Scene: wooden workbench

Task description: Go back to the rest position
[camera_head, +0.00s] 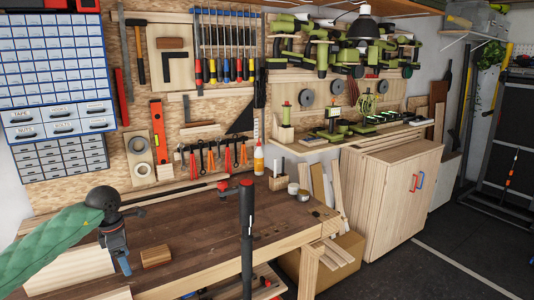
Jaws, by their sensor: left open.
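My left arm comes in from the left with its green sleeve, and its dark gripper (124,266) points down over the left part of the wooden workbench (195,222). The left gripper is open, and I see nothing held in it. A small brown wooden block (156,257) lies on the bench just right of the gripper, apart from it in the picture. My right gripper does not show.
A glue bottle (259,158) and small cans (303,195) are at the back. A wooden cabinet (390,200) stands right. Tools hang on the pegboard (205,105). The middle bench top is mostly clear.

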